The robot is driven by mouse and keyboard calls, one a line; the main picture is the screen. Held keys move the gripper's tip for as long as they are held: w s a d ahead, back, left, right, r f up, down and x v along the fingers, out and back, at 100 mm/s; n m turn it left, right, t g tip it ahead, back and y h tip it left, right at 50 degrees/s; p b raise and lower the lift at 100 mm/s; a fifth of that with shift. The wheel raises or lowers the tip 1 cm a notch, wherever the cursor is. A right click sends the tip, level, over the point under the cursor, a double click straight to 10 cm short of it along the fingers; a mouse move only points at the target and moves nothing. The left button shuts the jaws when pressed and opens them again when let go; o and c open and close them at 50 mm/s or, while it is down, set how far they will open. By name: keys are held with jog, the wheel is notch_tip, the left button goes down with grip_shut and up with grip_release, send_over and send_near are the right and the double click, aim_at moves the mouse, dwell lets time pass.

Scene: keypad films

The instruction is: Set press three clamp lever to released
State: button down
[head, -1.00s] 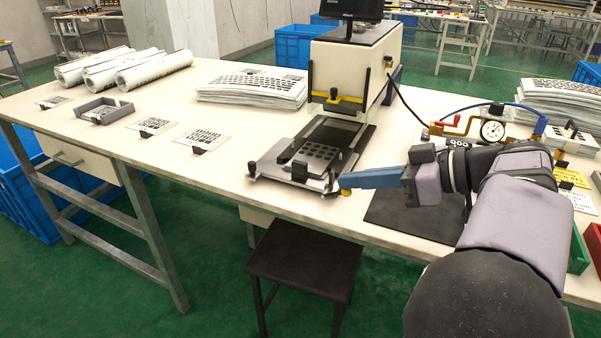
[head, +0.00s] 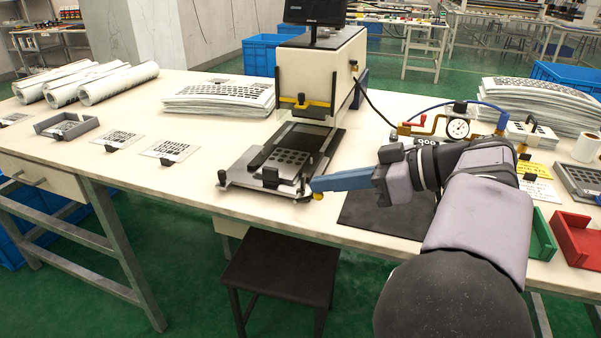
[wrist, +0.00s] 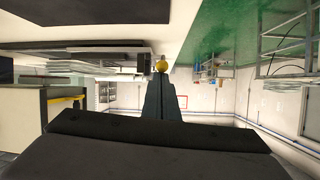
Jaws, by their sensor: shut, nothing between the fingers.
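The press (head: 318,68) is a cream box with a yellow front bar, standing on the table. Its dark bed runs forward to a metal plate with a perforated film (head: 284,160) on it. At the plate's front right corner is a small lever with a yellow knob (head: 318,196); it looks like the clamp lever. The knob also shows in the wrist view (wrist: 160,66), just beyond my fingertips. My gripper (head: 312,185) has blue fingers that are shut and empty, with their tips right at the lever. I cannot tell whether they touch it. The lever's arm is mostly hidden.
A dark mat (head: 385,212) lies under my arm. A gauge with red and blue handles (head: 458,128) stands behind my wrist. Green (head: 542,235) and red (head: 580,240) trays are at right. A paper stack (head: 218,96) is left of the press. The table's front edge is close.

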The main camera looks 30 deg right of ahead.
notch_tip(320, 180, up, 4)
jog(key=w+p, duration=0.1)
jog(key=p, duration=0.1)
jog(key=s+d+f, duration=0.1)
jog(key=s+d, duration=0.5)
jog(key=s, duration=0.1)
jog(key=shift+s+d, duration=0.2)
jog(key=shift+d, duration=0.05)
jog(key=shift+a+f, duration=0.1)
